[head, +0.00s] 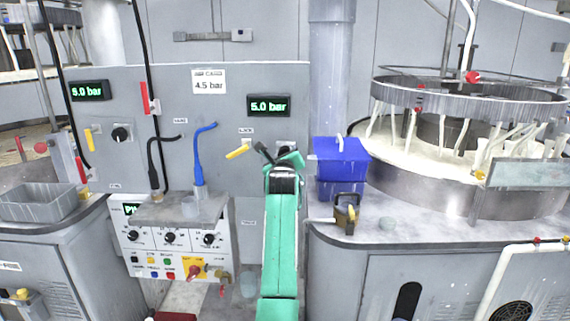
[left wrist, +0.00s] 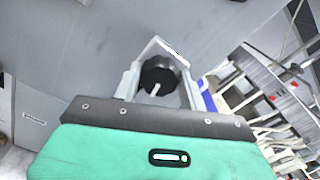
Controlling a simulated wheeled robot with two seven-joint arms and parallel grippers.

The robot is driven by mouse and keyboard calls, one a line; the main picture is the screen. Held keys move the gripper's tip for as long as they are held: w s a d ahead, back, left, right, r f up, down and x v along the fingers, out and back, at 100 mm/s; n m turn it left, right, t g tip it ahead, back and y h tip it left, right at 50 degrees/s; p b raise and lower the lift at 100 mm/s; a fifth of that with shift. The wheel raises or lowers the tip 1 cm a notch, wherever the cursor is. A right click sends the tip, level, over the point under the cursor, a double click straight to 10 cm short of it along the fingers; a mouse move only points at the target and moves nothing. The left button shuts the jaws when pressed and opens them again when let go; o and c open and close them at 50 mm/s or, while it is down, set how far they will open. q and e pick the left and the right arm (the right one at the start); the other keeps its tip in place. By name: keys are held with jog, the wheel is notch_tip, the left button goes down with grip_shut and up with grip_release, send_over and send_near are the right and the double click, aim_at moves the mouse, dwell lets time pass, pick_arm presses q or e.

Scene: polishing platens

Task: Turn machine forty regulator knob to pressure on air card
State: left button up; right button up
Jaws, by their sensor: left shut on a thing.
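The air card (head: 209,82) on the grey panel reads 4.5 bar. The right display (head: 269,105) above my left gripper reads 5.0 bar. My left gripper (head: 279,152) is at the panel below that display, hiding most of the regulator knob there in the head view. In the left wrist view, a black round knob (left wrist: 158,76) with a white pointer mark sits between the fingers, which are shut on it. Another black regulator knob (head: 122,133) is on the left of the panel, under the left display (head: 88,91), which also reads 5.0 bar. My right gripper is not in view.
A yellow lever (head: 238,152) is just left of my left gripper. A blue bin (head: 340,160) and a brass padlock (head: 346,214) stand on the right counter. Black and blue hoses (head: 199,150) rise from a small shelf. A round polishing machine (head: 460,185) fills the right.

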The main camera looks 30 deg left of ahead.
pick_arm(q)
jog(key=shift+n+b, duration=0.7)
jog(key=shift+n, duration=0.1)
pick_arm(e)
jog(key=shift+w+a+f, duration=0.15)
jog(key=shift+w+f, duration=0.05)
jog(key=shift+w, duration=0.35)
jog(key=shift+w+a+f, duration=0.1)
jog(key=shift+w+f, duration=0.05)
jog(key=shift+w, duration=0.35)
pick_arm(q)
jog(key=o, duration=1)
jog(key=b+v, duration=0.3)
jog(key=v, duration=1.1)
jog(key=shift+a, duration=0.15)
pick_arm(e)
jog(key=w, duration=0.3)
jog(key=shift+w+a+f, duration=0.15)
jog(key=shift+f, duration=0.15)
